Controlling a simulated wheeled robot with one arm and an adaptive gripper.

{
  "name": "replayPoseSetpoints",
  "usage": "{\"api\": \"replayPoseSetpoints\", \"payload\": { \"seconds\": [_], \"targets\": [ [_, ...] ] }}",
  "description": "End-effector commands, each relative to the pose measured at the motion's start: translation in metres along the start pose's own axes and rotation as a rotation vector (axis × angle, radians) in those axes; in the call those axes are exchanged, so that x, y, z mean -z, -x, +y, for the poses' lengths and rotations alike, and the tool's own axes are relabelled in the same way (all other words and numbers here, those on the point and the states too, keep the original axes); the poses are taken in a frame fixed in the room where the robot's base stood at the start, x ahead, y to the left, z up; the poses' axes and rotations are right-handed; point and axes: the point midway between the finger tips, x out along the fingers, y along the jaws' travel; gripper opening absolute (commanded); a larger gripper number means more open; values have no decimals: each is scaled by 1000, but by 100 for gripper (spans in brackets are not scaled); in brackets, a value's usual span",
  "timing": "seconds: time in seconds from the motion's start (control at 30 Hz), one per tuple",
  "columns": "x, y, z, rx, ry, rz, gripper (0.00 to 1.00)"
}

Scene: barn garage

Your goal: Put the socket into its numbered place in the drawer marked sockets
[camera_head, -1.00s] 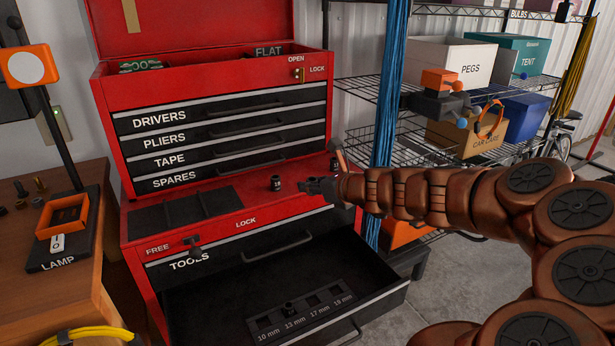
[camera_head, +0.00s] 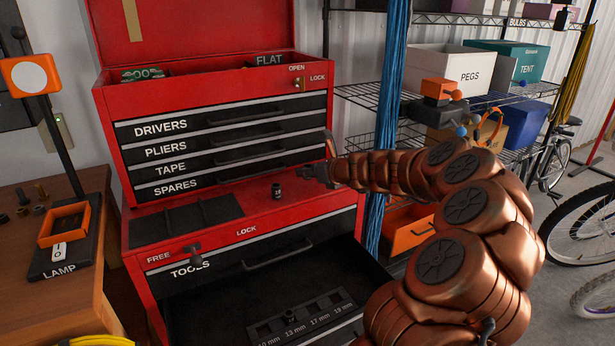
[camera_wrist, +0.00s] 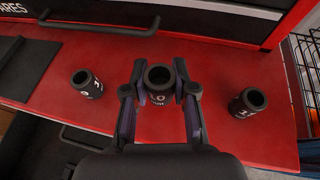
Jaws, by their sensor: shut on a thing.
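My gripper (camera_head: 318,172) is over the red ledge of the tool chest. In the wrist view its fingers (camera_wrist: 160,92) are shut on a black socket (camera_wrist: 158,77), whose white number looks like 10 but is not certain. A second black socket (camera_wrist: 87,83) stands on the ledge to the left; it also shows in the head view (camera_head: 276,191). A third socket (camera_wrist: 247,102) stands to the right, hidden in the head view. Below the TOOLS drawer an open drawer (camera_head: 215,315) holds a grey rack (camera_head: 305,316) marked 10, 13, 17 and 19 mm. Its front label is out of view.
A small dark piece (camera_head: 289,317) stands in the rack near the 13 mm mark. A black mat (camera_head: 187,220) lies on the ledge at left. The wire shelf (camera_head: 365,92) and blue cords (camera_head: 388,130) stand close to the right. The lamp bench (camera_head: 85,300) is at left.

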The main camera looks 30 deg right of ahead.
Motion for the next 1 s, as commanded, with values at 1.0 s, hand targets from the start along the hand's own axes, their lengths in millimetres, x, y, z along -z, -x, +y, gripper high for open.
{"api": "replayPoseSetpoints", "payload": {
  "seconds": [1.0],
  "targets": [
    [23, -27, -13, 3, 1, -2, 0]
  ]
}}
